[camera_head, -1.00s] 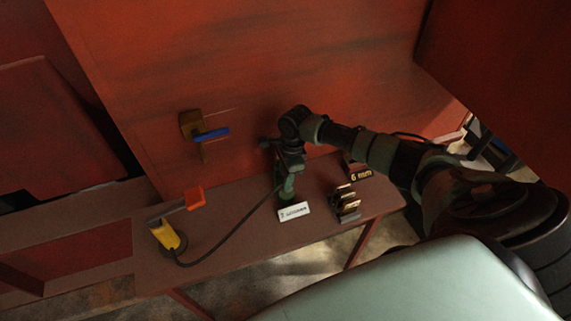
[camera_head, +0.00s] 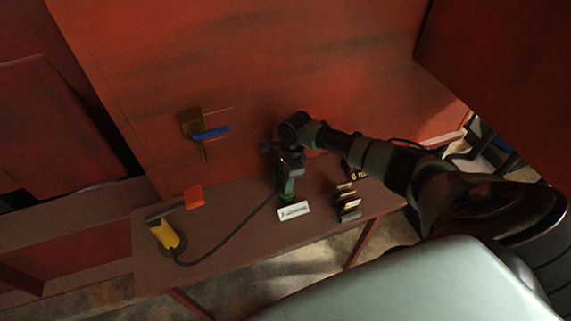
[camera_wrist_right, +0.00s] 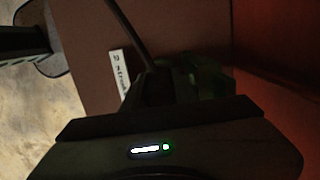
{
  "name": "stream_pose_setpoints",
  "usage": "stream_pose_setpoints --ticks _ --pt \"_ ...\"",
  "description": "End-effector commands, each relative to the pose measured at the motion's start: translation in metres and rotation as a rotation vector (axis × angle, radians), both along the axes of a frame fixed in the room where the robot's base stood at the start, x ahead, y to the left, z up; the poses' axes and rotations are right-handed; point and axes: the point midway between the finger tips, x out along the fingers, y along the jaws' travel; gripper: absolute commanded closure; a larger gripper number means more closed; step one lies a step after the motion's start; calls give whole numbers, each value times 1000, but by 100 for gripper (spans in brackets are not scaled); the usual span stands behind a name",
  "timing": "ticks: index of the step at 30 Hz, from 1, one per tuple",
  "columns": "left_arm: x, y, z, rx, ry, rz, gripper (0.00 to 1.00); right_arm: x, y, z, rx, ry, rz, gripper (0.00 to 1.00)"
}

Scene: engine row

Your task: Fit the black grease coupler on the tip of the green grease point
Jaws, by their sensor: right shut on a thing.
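My right gripper (camera_head: 288,186) is low over the bench at its back edge and is shut on the black grease coupler (camera_wrist_right: 156,86), which shows only as a dark shape in the wrist view. The black hose (camera_head: 233,232) runs from the yellow grease pump (camera_head: 166,235) up to this gripper. The green grease point (camera_wrist_right: 207,82) shows dimly beside the dark coupler in the wrist view. The gripper covers most of this spot in the head view, so I cannot tell whether coupler and tip touch. My left gripper is not in view.
A white label (camera_head: 294,211) lies in front of the gripper. Dark blocks with gold tops (camera_head: 347,203) and a "6 mm" sign (camera_head: 358,172) are to its right. A blue-handled valve (camera_head: 210,133) is on the red wall. The bench's middle is clear except for the hose.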

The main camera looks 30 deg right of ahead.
Motion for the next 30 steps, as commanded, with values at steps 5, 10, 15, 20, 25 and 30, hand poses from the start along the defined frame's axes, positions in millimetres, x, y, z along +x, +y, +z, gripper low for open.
stream_pose_setpoints --ticks 5,10,15,20,25,30 --pt "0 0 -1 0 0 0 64 1 1 -4 1 -1 0 70" --pt "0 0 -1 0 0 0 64 0 0 -3 1 -1 0 47" --pt "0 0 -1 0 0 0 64 0 0 -4 0 0 0 47" --pt "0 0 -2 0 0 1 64 0 -1 3 0 0 1 47" --pt "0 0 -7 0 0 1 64 0 -4 29 0 -4 1 47" --pt "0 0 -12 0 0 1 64 -1 -7 56 -1 -3 1 47"
